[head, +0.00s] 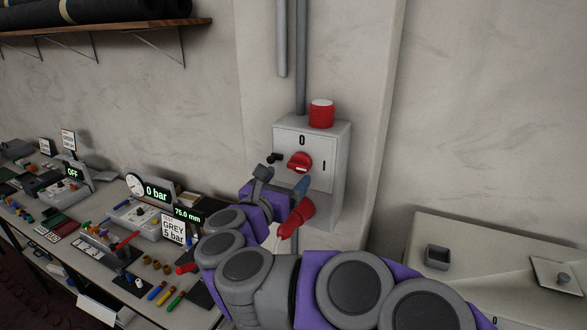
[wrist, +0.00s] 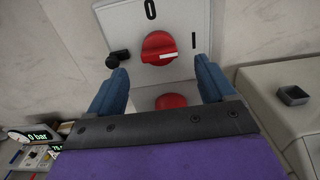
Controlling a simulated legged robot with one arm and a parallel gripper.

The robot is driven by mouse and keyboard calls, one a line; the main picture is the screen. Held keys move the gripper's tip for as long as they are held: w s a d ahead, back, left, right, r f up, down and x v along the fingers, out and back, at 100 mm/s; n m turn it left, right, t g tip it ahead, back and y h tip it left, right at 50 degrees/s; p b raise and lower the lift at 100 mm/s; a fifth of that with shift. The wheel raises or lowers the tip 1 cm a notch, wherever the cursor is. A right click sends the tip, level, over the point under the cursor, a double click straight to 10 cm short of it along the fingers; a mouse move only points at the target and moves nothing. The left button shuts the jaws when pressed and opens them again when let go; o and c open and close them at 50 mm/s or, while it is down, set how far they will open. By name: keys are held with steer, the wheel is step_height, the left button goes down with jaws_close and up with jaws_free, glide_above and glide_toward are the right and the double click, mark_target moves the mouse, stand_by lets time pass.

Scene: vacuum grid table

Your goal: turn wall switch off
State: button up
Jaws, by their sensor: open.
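The wall switch is a grey box (head: 312,180) on the wall, marked 0 at the top and I at the right. Its red rotary knob (head: 299,162) also shows in the wrist view (wrist: 156,46), with a white bar lying roughly sideways toward the I. My gripper (head: 283,182) is open in front of the lower part of the box. In the wrist view its two blue fingers (wrist: 161,80) are spread wide below and either side of the knob, with nothing between them. I cannot tell the exact gap to the knob.
A small black knob (wrist: 118,58) sits left of the red one. A red part (wrist: 171,101) shows below the box. A red, white-topped cylinder (head: 321,115) stands on the box. A bench with gauges (head: 150,190) lies left, a pale cabinet (head: 480,245) right.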

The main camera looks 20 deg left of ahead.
mark_target(296, 167)
steer(key=shift+w, duration=2.7)
steer(key=shift+c, duration=0.2)
steer(key=c, duration=1)
